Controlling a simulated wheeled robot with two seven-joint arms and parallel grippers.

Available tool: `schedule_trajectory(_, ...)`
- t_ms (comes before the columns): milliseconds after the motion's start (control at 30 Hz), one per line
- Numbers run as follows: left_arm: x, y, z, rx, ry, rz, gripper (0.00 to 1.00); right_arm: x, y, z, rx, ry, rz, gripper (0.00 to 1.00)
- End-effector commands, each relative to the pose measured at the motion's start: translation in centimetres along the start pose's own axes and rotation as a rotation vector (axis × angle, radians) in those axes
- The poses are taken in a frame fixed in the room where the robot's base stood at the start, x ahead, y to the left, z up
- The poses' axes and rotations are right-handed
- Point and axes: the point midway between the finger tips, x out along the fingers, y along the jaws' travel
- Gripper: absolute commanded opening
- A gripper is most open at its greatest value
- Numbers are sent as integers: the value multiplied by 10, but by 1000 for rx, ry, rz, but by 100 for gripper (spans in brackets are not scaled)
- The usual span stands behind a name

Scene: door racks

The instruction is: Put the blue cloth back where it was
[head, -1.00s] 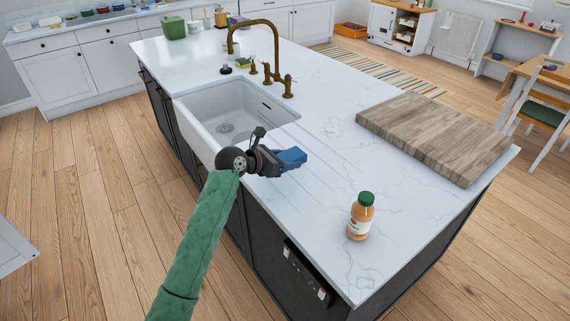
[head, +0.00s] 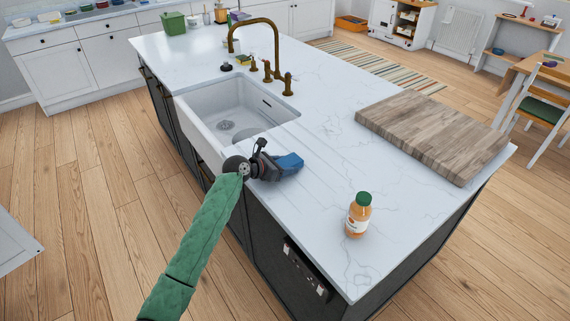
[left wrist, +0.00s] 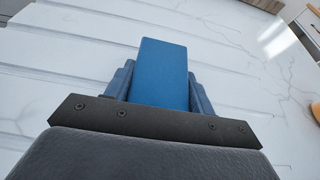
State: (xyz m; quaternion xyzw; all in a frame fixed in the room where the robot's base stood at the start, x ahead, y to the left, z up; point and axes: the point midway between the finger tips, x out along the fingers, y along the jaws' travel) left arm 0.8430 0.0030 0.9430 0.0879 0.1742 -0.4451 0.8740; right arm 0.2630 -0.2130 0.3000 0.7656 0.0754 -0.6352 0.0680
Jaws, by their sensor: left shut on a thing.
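The blue cloth (head: 291,161) looks like a small folded block. My left gripper (head: 281,165) is shut on it, over the island's worktop just right of the sink's front corner. In the left wrist view the cloth (left wrist: 163,75) stands out between the two fingers of my left gripper (left wrist: 160,92), above the grooved part of the worktop. I cannot tell whether the cloth touches the worktop. My right gripper is not in view.
The white sink (head: 235,110) with a brass tap (head: 274,50) lies behind and left of the gripper. An orange bottle with a green lid (head: 358,216) stands to the right. A thick wooden board (head: 435,135) lies farther right. The worktop between is clear.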

Motion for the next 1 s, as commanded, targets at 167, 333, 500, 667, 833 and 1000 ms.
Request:
schedule_trajectory(167, 0, 0, -1, -1, 0, 0, 28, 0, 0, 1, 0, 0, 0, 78)
schedule_trajectory(333, 1, 0, -2, 0, 0, 0, 72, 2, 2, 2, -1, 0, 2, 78)
schedule_trajectory(500, 1, 0, -2, 0, 0, 0, 76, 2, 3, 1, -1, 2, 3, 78)
schedule_trajectory(667, 1, 0, -2, 0, 0, 0, 76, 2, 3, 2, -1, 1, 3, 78)
schedule_trajectory(833, -10, 0, -2, 1, 1, 0, 76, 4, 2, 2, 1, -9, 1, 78)
schedule_trajectory(1000, -40, 0, -3, 2, 0, 1, 76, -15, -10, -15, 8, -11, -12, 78)
